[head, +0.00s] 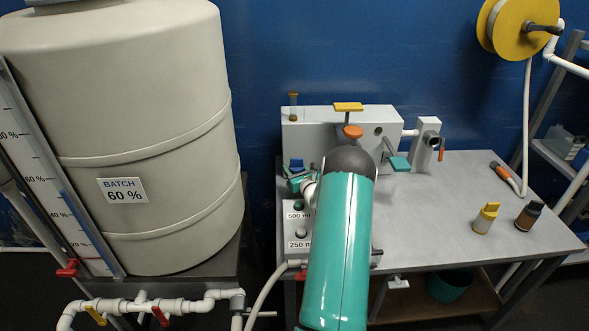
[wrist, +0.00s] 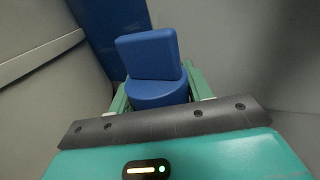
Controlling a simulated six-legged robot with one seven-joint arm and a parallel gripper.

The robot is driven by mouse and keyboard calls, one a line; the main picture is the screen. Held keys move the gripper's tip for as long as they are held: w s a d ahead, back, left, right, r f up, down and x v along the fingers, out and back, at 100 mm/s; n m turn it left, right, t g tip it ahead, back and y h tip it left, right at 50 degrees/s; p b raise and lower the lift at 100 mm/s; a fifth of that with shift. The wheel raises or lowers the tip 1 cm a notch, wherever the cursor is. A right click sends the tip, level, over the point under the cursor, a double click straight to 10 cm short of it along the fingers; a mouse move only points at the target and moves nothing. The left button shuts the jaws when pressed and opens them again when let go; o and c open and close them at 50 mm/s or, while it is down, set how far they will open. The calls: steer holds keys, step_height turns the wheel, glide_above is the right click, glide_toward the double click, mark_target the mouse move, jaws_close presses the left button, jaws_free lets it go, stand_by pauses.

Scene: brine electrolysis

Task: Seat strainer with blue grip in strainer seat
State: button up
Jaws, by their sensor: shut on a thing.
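The strainer's blue grip (wrist: 148,56) fills the middle of the wrist view, a flat upright tab on a round blue cap. My gripper (wrist: 157,88) is shut on it, with a green finger on each side of the cap. In the head view my gripper (head: 298,181) is at the left end of the grey-white unit, near the tank, and a little of the blue grip (head: 296,164) shows above it. The strainer below the grip is hidden by my gripper. I cannot make out the strainer seat, nor whether the strainer touches anything.
The large beige tank (head: 150,130) stands close on the left. The unit (head: 320,132) has a yellow handle (head: 348,106) and an orange knob (head: 352,131). A yellow-capped bottle (head: 486,218) and a brown bottle (head: 529,215) stand on the table's right, with bare tabletop (head: 440,195) to their left.

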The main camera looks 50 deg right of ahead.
steer(key=shift+f, duration=0.9)
stand_by(1.0)
steer(key=shift+s+a+f, duration=0.1)
steer(key=shift+f, duration=0.3)
stand_by(0.4)
stand_by(1.5)
steer(key=o, duration=1.2)
steer(key=shift+f, duration=0.1)
steer(key=shift+c, duration=0.2)
steer(key=shift+r, duration=0.25)
steer(key=shift+r, duration=0.2)
steer(key=c, duration=1.2)
steer(key=shift+c, duration=0.2)
steer(key=shift+r, duration=0.1)
